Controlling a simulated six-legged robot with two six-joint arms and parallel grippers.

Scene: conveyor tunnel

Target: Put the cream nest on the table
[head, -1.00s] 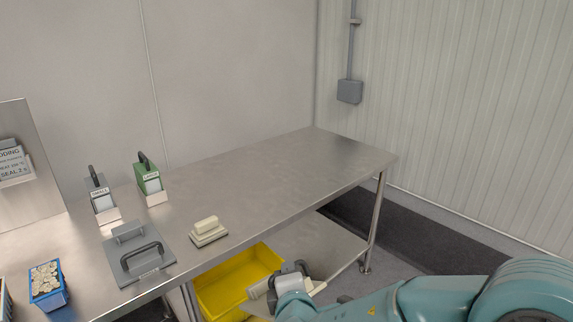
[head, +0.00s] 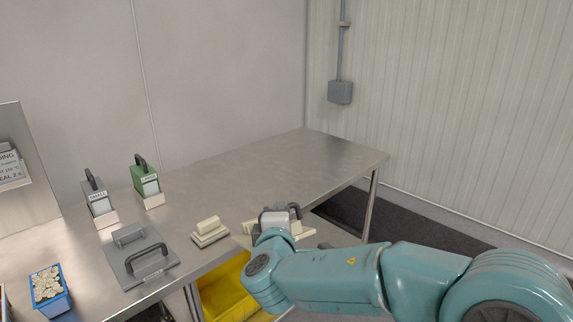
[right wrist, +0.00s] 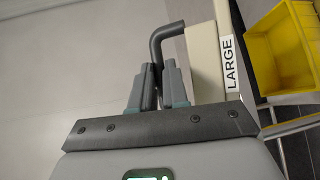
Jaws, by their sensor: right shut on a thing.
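The cream nest (right wrist: 205,62) bears a white "LARGE" label and a dark bent handle in the right wrist view. My right gripper (right wrist: 155,90) is shut on that handle. In the head view the nest (head: 304,232) is partly hidden behind my right gripper (head: 274,214), which is at the front edge of the steel table (head: 300,165). I cannot tell whether the nest touches the table. My left gripper is not in view.
A smaller cream block with a raised grip (head: 209,231) lies on the table left of the nest. A grey handled plate (head: 135,262), green (head: 145,182) and grey (head: 98,197) handled holders stand further left. A yellow bin (head: 225,295) is below. The table's far right is clear.

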